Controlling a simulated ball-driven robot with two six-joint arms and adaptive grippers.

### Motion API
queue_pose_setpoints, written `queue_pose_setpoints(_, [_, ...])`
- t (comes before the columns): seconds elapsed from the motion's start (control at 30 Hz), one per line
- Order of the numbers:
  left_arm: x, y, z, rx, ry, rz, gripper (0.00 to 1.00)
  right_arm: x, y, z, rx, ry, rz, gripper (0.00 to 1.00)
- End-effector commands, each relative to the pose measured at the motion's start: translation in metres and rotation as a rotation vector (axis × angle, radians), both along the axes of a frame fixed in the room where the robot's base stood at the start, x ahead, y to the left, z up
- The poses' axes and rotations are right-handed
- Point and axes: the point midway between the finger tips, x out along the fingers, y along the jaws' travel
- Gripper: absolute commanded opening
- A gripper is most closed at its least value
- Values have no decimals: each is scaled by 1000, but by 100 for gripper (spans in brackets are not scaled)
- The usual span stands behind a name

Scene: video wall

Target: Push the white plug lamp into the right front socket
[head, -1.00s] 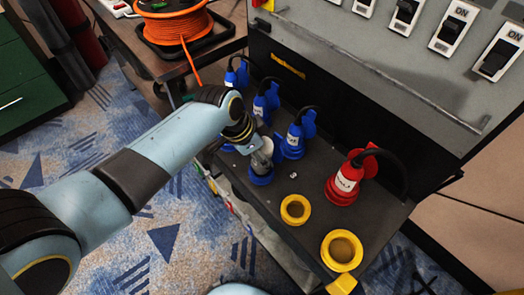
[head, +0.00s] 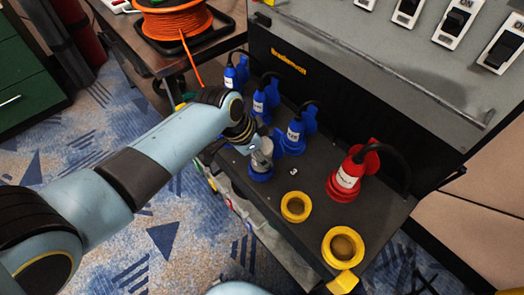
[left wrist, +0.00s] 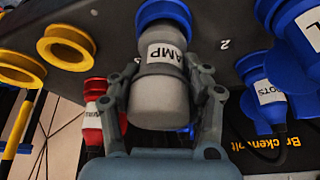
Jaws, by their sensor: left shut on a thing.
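The white plug lamp (left wrist: 160,98) is a pale grey-white plug with a label ending in "AMP" in the left wrist view. My left gripper (left wrist: 165,78) is shut on it, one finger on each side. The plug's narrow end meets a blue socket ring (left wrist: 163,10); how deep it sits is hidden. In the head view my left gripper (head: 258,147) is above the same blue socket (head: 260,174) at the front edge of the dark shelf (head: 305,180), with the plug (head: 264,155) upright or nearly so. My right gripper is not in view.
Several labelled blue plugs, one of them close by (head: 293,138), stand behind the gripper. A red plug (head: 347,180) stands to the right. Two yellow ring sockets (head: 296,207) are at the front right. A grey switch panel (head: 365,55) rises behind.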

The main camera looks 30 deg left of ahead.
Motion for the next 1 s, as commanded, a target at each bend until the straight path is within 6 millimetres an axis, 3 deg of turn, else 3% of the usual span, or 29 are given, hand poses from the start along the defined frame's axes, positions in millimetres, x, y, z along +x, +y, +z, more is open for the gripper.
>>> queue_pose_setpoints(0.47, [0,0,-6,-1,-1,0,7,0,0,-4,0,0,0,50])
queue_pose_setpoints(0.5, [0,0,-6,-1,-1,0,48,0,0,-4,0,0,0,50])
queue_pose_setpoints(0.73, [0,0,-6,-1,-1,0,78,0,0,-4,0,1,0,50])
queue_pose_setpoints(0.93, [0,0,-6,0,0,0,79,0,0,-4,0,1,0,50])
queue_pose_setpoints(1.0, [0,0,-6,0,0,0,87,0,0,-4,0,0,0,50])
